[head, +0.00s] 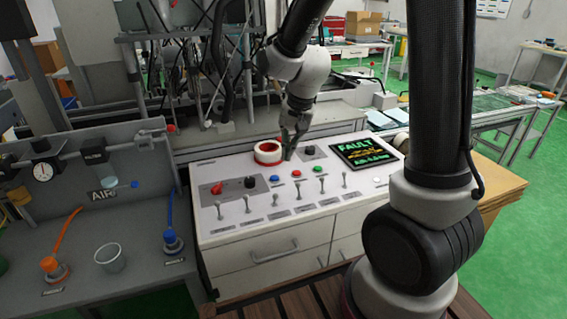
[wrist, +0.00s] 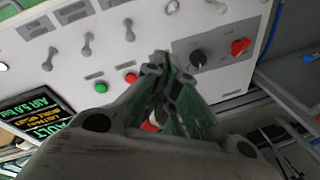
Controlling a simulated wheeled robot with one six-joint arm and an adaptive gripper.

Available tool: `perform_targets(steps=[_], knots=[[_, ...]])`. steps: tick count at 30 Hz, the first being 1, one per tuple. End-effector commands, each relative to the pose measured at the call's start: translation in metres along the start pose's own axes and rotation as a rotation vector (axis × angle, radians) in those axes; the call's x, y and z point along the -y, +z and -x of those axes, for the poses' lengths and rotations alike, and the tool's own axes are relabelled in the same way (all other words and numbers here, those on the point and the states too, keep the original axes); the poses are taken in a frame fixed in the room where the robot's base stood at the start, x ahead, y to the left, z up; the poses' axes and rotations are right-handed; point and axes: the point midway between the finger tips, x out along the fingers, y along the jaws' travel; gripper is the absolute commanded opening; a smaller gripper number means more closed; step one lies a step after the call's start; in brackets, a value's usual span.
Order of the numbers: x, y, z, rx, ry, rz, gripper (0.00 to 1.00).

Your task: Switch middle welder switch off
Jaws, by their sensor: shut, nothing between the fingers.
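A row of several metal toggle switches (head: 272,197) runs along the front of the white control panel (head: 215,233). Their labels are too small to read, so I cannot tell which one is the middle welder switch. In the wrist view some levers (wrist: 87,45) stand along the top. My gripper (head: 288,152) is over the back of the panel, behind the buttons and to the right of a red and white ring (head: 268,147). In the wrist view its fingers (wrist: 160,62) are shut and empty, apart from the toggle levers, and they hide part of the panel.
Blue (head: 275,179), red (head: 296,173) and green (head: 318,169) buttons sit behind the toggles. A red knob (head: 217,188) and a black knob (head: 250,182) are at left. A FAULT screen (head: 362,154) is at right. An air station (head: 110,195) stands left of the panel.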

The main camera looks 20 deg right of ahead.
Motion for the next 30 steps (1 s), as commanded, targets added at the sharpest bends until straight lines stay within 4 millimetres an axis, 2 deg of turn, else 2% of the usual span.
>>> perform_targets(steps=[3, 9, 25, 29, 30], knots=[[-0.002, 0.003, 0.021, -0.003, -0.003, -0.001, 0.00], [-0.004, 0.006, 0.037, 0.000, 0.000, -0.001, 0.00], [-0.004, 0.006, 0.039, 0.001, 0.000, 0.003, 0.00], [-0.007, 0.010, 0.039, 0.018, 0.014, 0.080, 0.00], [-0.014, 0.016, 0.038, 0.039, 0.033, 0.131, 0.00]])
